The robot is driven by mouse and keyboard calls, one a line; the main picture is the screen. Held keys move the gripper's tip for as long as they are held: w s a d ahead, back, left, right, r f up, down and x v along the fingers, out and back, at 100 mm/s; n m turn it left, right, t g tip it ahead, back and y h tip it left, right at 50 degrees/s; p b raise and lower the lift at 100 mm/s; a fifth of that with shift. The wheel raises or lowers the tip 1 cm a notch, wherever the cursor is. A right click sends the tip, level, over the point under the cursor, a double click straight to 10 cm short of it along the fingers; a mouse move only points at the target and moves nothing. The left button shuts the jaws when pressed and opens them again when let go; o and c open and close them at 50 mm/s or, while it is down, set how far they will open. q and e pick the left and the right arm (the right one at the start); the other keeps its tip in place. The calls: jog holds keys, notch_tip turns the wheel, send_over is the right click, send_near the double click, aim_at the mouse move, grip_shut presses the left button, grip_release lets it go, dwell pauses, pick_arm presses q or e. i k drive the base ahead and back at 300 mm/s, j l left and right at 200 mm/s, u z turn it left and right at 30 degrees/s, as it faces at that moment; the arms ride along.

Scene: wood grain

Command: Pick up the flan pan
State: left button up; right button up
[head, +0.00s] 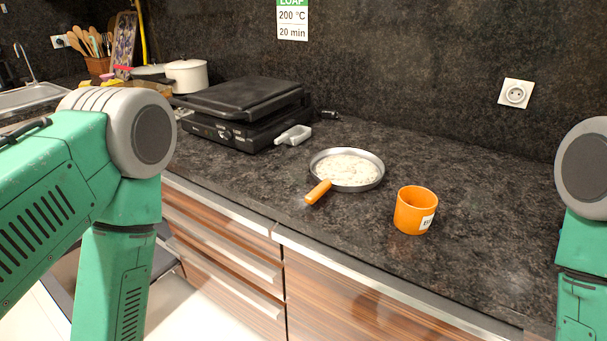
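The flan pan (377,182) is a round, shallow metal pan with a whitish filling and an orange handle. It rests on the dark countertop near the middle of the head view. Its handle points toward the front left, near the counter edge. My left arm hangs at the left of the view and my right arm at the far right. Both arms are apart from the pan. Neither gripper shows in the view.
An orange cup (412,211) with a white label stands right of the pan. A black grill (243,108) sits behind left. White pots (188,76) and a utensil holder (98,65) are farther left. The countertop (480,200) right of the cup is clear. Drawers (225,250) lie below its front edge.

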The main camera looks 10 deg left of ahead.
aim_at(343, 169)
jog(key=i+j, duration=0.2)
jog(key=j, duration=0.2)
jog(key=i+j+z, duration=0.15)
jog(key=j+z, duration=0.15)
jog(key=i+j+z, duration=0.1)
jog(key=j+z, duration=0.15)
jog(key=j, duration=0.15)
jog(key=j+z, duration=0.3)
jog(key=i+j, duration=0.05)
jog(key=j, duration=0.05)
